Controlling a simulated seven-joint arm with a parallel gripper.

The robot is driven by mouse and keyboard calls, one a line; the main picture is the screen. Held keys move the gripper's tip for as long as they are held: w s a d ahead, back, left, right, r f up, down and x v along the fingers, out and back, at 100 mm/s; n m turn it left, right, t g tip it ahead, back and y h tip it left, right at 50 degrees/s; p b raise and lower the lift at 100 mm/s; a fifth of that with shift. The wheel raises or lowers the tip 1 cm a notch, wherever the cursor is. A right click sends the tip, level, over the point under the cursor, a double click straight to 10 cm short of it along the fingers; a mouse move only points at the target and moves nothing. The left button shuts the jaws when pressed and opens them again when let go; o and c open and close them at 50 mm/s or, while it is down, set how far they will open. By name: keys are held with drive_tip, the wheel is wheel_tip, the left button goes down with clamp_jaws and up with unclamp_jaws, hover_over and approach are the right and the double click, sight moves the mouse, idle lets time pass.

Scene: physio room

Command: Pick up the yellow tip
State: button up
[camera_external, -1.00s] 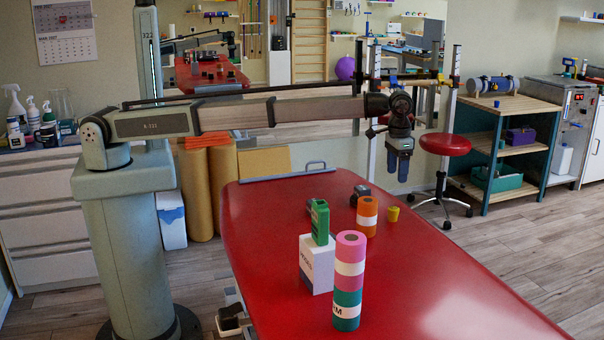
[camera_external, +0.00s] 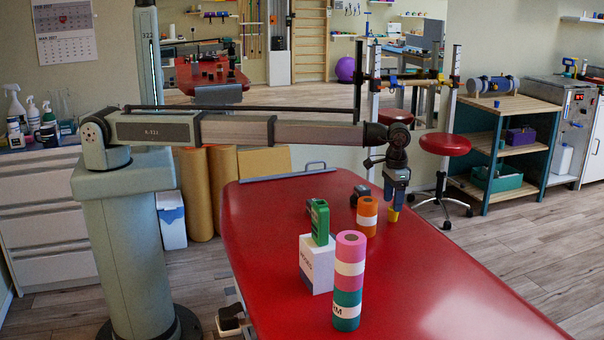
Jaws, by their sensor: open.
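The yellow tip (camera_external: 393,215) is a small yellow piece standing on the red padded table (camera_external: 440,275), near its right edge. It sits just right of an orange roll with a white band (camera_external: 366,216). My gripper (camera_external: 393,207) points down with its blue fingers right at the yellow tip. The fingers hide the upper part of the tip. The jaws are open. Whether the fingers straddle the tip or stand in front of it, I cannot tell.
A tall pink, white and teal stack of rolls (camera_external: 349,282) stands nearer the camera. Left of it is a white box (camera_external: 316,264) with a green device (camera_external: 319,222) on top. A small dark object (camera_external: 360,194) lies behind the orange roll. The table's front right is clear.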

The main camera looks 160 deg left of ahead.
sight(393, 214)
wheel_tip(393, 214, down, 4)
drive_tip(key=shift+f, duration=0.15)
drive_tip(key=shift+c, duration=0.2)
drive_tip(key=c, duration=1)
drive_tip(key=shift+r, duration=0.2)
